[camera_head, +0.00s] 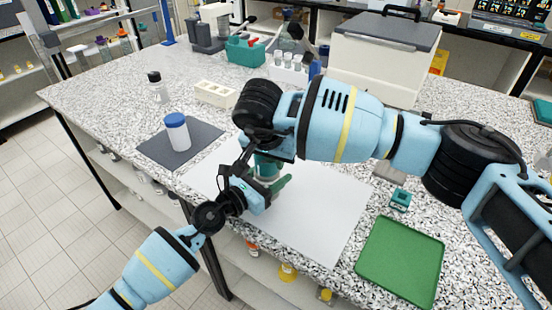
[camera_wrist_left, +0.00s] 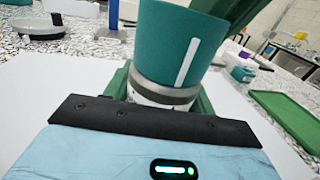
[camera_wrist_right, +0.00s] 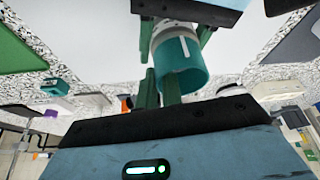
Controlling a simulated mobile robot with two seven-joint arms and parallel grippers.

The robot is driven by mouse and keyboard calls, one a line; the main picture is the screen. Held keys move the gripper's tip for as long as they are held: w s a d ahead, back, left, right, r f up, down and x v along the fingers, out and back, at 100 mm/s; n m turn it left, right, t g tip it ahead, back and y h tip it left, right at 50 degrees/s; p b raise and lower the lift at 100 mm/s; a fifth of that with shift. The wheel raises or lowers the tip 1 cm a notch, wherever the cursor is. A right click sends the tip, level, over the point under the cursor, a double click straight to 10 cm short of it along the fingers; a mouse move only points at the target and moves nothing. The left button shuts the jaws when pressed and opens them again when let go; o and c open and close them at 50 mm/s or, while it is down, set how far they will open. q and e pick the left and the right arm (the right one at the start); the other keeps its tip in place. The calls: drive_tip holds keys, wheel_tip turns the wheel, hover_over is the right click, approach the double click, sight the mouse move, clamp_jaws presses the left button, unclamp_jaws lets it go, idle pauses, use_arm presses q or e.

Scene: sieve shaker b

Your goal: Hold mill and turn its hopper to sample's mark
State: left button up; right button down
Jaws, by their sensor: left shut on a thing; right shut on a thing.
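The mill (camera_head: 266,167) stands over the white sheet, mostly hidden by my arms in the head view. Its teal hopper (camera_wrist_left: 180,42) carries a white vertical line in the left wrist view. Below the hopper are a grey ring (camera_wrist_left: 165,88) and a white band with dark marks (camera_wrist_left: 148,99), too small to read. My left gripper (camera_head: 268,188) is shut on the mill's body, below the hopper. My right gripper (camera_wrist_right: 160,88) is shut on the hopper from above; one finger seems inside its rim. The hopper (camera_wrist_right: 182,62) also shows in the right wrist view.
A blue-lidded white jar (camera_head: 177,132) stands on a dark mat (camera_head: 158,152). A black-capped bottle (camera_head: 157,88) and a cream rack (camera_head: 215,94) stand behind. A green tray (camera_head: 401,262) and a small teal device (camera_head: 401,200) lie right. The white sheet (camera_head: 322,215) has free room.

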drive_tip(key=m, duration=0.2)
drive_tip(key=m+g+h, duration=0.1)
drive_tip(key=m, duration=0.1)
drive_tip(key=m+h, duration=0.1)
drive_tip(key=shift+s+a+m, duration=0.25)
drive_tip(key=shift+s+m, duration=0.1)
drive_tip(key=shift+m, duration=0.05)
drive_tip(key=m, duration=0.1)
drive_tip(key=m+g, duration=0.1)
drive_tip(key=m, duration=0.1)
drive_tip(key=a+m+g, duration=0.1)
drive_tip(key=m, duration=0.1)
drive_tip(key=shift+s+a+h, duration=0.1)
drive_tip(key=shift+s+h, duration=0.15)
drive_tip(key=shift+h, duration=0.15)
drive_tip(key=shift+a+m, duration=0.1)
drive_tip(key=shift+m, duration=0.2)
drive_tip(key=c, duration=1.7)
unclamp_jaws()
drive_tip(key=shift+v, duration=3.8)
